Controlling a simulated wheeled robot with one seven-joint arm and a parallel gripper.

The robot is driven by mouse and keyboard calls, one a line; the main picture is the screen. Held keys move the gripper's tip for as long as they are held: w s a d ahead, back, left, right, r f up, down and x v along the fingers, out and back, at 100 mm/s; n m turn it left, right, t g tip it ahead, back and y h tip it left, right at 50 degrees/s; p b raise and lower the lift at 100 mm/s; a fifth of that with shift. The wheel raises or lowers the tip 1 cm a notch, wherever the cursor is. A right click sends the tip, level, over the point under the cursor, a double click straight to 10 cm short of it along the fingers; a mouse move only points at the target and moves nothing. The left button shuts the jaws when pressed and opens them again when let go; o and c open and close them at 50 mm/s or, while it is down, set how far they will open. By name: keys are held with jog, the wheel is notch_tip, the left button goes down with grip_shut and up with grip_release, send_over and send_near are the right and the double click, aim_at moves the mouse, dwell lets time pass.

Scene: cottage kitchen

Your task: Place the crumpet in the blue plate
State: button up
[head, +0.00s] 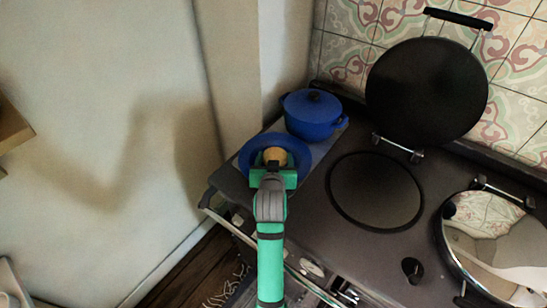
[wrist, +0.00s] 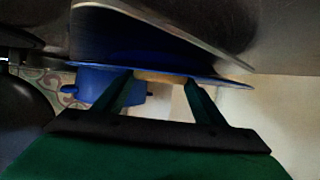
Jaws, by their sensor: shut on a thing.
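The blue plate (head: 248,157) sits on the left end of the dark stove top in the head view. The crumpet (head: 275,155) is a tan round piece that shows over the plate, at the tip of my gripper (head: 273,168). In the wrist view the crumpet (wrist: 162,77) is between the two fingers of my gripper (wrist: 160,84), which is shut on it. The blue plate (wrist: 150,45) lies close to the crumpet there. I cannot tell whether the crumpet touches the plate.
A blue lidded pot (head: 312,116) stands just behind the plate. A round hotplate (head: 376,191) is to the right, with its dark lid (head: 427,92) raised behind it. A shiny lid (head: 495,245) is at the far right. The wall (head: 110,120) is at the left.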

jog(key=shift+f, duration=0.1)
jog(key=o, duration=0.8)
jog(key=shift+r, duration=0.2)
jog(key=v, duration=1.2)
jog(key=shift+a+f, duration=0.1)
jog(key=shift+a, duration=0.1)
